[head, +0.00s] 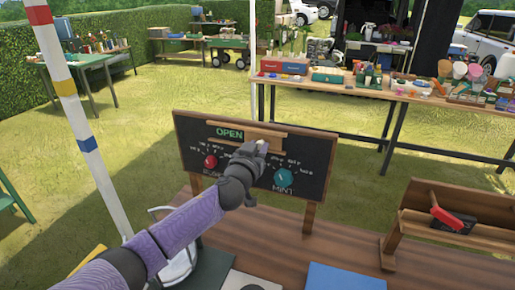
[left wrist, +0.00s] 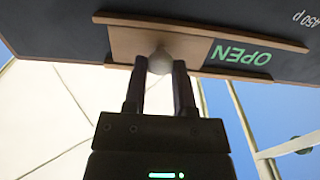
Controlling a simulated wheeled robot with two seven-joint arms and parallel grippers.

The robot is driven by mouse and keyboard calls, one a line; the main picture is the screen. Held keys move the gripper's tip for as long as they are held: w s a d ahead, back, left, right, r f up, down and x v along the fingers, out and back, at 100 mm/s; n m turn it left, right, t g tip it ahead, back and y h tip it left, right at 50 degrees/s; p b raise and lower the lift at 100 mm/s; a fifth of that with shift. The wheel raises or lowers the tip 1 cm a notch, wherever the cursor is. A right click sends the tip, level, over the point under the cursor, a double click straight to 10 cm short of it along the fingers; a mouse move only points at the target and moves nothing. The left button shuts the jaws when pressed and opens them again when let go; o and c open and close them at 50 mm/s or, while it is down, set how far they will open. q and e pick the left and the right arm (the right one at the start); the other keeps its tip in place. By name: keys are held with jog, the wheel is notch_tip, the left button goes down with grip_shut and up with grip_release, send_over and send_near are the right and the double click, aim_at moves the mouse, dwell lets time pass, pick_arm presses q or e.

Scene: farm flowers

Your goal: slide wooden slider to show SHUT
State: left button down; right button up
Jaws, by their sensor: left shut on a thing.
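A black sign board (head: 190,135) with a wooden frame stands on the wooden table. Near its top, a wooden slider (left wrist: 128,43) sits between two wooden rails, and green OPEN lettering (head: 229,133) shows to its left in the head view. In the left wrist view the board appears upside down, with OPEN to the right of the slider. My left gripper (head: 262,147) is in front of the slider, its fingers (left wrist: 159,82) shut on the slider's round pale knob (left wrist: 160,61). The fingertips cover part of the slider in the head view. My right gripper is not in view.
The board also carries a red dial (head: 210,161) and a teal dial (head: 284,179). A wooden stand (head: 430,195) with a red-and-black item is at right. A blue flat thing (head: 345,277) lies at the front. A loaded stall table (head: 400,97) stands behind on grass.

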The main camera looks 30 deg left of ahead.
pick_arm(q)
jog(key=shift+a, duration=0.1)
dwell(0.5)
jog(key=a, duration=0.2)
jog(key=s+a, duration=0.1)
jog(key=a, duration=0.2)
jog(key=shift+s+f, duration=0.1)
jog(key=shift+s, duration=0.05)
jog(key=a, duration=0.2)
jog(key=s+a, duration=0.1)
jog(key=a, duration=0.1)
jog(key=shift+a, duration=0.35)
jog(key=shift+d, duration=0.1)
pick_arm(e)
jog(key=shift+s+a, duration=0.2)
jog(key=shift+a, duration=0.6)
pick_arm(q)
jog(key=shift+c, duration=2.2)
grip_release()
jog(key=shift+a, duration=0.2)
jog(key=shift+d, duration=0.1)
